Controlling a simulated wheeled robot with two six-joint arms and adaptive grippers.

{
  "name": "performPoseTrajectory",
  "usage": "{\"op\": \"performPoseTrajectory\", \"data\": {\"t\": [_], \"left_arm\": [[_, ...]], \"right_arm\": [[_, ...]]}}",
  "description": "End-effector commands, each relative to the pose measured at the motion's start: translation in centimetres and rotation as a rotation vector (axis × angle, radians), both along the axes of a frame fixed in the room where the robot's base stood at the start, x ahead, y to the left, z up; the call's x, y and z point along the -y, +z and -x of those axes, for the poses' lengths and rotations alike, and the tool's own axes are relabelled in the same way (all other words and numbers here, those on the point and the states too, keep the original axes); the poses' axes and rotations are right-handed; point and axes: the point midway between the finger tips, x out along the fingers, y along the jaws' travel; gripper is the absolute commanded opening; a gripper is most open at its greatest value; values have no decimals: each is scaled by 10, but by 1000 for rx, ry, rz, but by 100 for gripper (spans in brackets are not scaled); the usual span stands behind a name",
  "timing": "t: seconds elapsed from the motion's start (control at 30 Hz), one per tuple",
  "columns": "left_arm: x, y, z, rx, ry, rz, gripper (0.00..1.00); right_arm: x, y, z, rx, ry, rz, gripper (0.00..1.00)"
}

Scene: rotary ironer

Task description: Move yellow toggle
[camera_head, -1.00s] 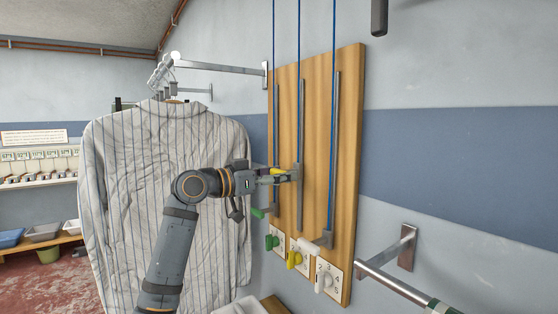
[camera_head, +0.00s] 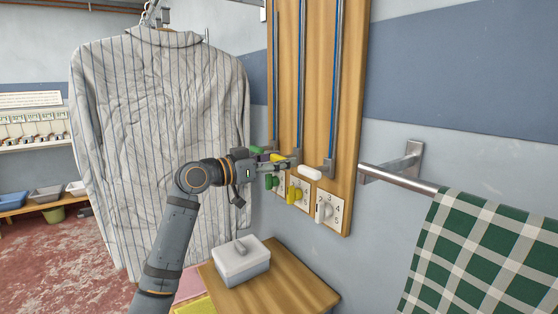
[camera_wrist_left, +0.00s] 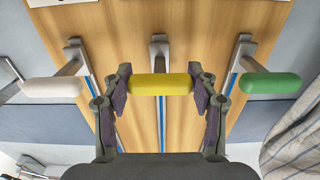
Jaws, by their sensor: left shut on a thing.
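The yellow toggle (camera_head: 277,157) is a rounded bar on the middle slide of a wooden wall board (camera_head: 349,110). My left gripper (camera_head: 288,163) is shut on it. In the left wrist view, the yellow toggle (camera_wrist_left: 160,84) lies crosswise with a finger pad at each end. A green toggle (camera_wrist_left: 270,83) and a white toggle (camera_wrist_left: 52,87) flank it, roughly level with it. The white toggle (camera_head: 309,173) shows clearly in the head view; the green one (camera_head: 256,150) is partly hidden. My right gripper is out of view.
A striped shirt (camera_head: 150,130) hangs left. A small table (camera_head: 290,285) with a grey box (camera_head: 241,262) stands below. A checked towel (camera_head: 480,255) hangs right.

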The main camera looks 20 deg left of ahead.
Motion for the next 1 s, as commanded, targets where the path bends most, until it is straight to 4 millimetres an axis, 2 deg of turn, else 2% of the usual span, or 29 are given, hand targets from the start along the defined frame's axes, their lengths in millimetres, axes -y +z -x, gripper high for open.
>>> {"op": "performPoseTrajectory", "data": {"t": [0.03, 0.13, 0.17, 0.3, 0.6, 0.73, 1.0], "left_arm": [[0, -7, 0, -13, -4, -5, 2], [1, -8, -1, -15, -4, -7, 2], [1, -8, -1, -16, -4, -6, 63], [0, -6, 0, -13, -3, -5, 82], [0, -4, 0, -8, -2, -4, 83], [-6, -5, 5, -9, 2, -5, 83], [-39, -6, 49, -10, 3, -14, 83]], "right_arm": [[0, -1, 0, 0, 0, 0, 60], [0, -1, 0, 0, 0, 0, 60], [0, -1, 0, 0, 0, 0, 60], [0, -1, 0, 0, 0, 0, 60], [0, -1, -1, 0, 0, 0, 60], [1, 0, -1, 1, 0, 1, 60], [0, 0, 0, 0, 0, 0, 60]]}}
